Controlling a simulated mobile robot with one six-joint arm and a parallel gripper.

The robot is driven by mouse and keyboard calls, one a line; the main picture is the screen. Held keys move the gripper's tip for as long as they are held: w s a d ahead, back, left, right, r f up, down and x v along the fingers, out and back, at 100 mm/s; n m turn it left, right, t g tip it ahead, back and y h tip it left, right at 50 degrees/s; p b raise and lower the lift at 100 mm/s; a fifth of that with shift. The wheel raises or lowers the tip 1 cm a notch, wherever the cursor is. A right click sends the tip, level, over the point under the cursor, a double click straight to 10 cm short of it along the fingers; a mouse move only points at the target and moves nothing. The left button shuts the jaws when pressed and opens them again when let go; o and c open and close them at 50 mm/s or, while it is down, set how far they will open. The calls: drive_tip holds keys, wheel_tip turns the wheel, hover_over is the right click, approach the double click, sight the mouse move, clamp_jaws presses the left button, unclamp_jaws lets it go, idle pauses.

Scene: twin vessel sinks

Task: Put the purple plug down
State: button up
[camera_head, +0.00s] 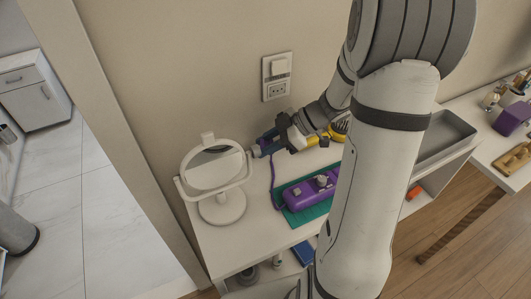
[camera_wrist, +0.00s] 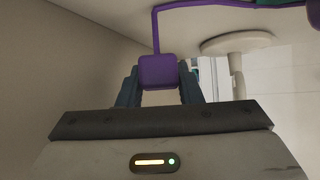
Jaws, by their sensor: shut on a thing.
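My gripper (camera_head: 267,143) is shut on the purple plug (camera_wrist: 158,70), which sits between the two dark blue fingers in the wrist view. In the head view the gripper is above the back of the white table (camera_head: 238,236), just right of the mirror, and the plug is mostly hidden. A purple cord (camera_head: 272,180) hangs from it and bends toward a purple device (camera_head: 311,191) on a teal mat (camera_head: 318,210). The cord also shows in the wrist view (camera_wrist: 155,30).
A round white mirror (camera_head: 222,207) stands close left of my gripper. A wall socket plate (camera_head: 277,76) is above. A yellow object (camera_head: 339,131) is partly hidden behind my arm. A grey tray (camera_head: 447,137) lies right. The table's front left is clear.

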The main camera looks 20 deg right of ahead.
sight(266, 162)
drive_tip(key=shift+f, duration=1.6)
drive_tip(key=shift+f, duration=0.65)
drive_tip(key=o, duration=1)
drive_tip(key=shift+o, duration=0.2)
drive_tip(key=shift+r, duration=0.1)
drive_tip(key=shift+r, duration=0.2)
drive_tip(key=v, duration=1.2)
drive_tip(key=shift+r, duration=0.35)
